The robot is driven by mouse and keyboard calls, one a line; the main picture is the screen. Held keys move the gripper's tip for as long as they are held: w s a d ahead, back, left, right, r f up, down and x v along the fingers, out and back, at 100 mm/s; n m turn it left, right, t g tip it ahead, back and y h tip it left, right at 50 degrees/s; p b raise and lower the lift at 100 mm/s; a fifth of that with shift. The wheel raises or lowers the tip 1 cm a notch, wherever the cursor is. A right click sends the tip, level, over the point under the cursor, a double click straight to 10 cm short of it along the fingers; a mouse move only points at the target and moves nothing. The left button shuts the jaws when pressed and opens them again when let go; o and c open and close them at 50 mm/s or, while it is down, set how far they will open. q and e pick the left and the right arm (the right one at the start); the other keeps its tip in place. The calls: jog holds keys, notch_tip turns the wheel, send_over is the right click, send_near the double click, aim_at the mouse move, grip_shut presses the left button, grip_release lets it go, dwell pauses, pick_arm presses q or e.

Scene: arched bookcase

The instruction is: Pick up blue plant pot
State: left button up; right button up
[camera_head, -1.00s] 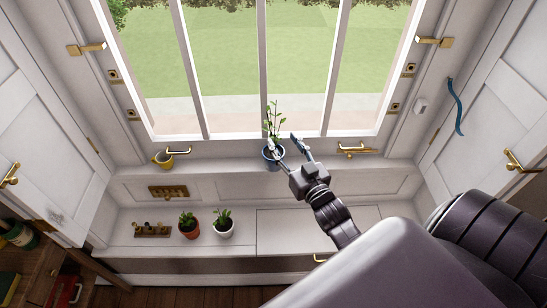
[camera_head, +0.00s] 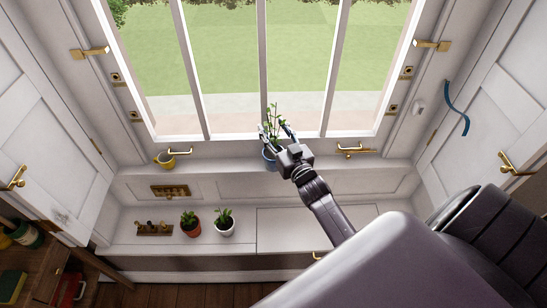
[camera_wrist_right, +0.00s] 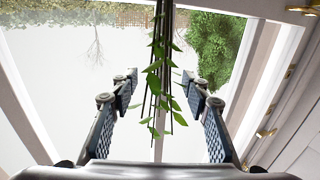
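The blue plant pot (camera_head: 269,160) with a leafy green plant (camera_head: 274,114) stands on the window sill, in front of the window. My right gripper (camera_head: 274,130) is over the pot, with its fingers spread on either side of the plant stems. In the right wrist view, the open fingers (camera_wrist_right: 160,98) stand on both sides of the stems and leaves (camera_wrist_right: 158,75), with clear gaps. The pot itself does not show in the wrist view, and my gripper partly hides it in the head view. My left gripper is not in view.
A terracotta pot (camera_head: 190,224) and a white pot (camera_head: 224,224) with plants stand on the lower bench. Brass latches (camera_head: 355,150) are to the right. The bench's right part is bare.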

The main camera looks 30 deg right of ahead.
grip_shut()
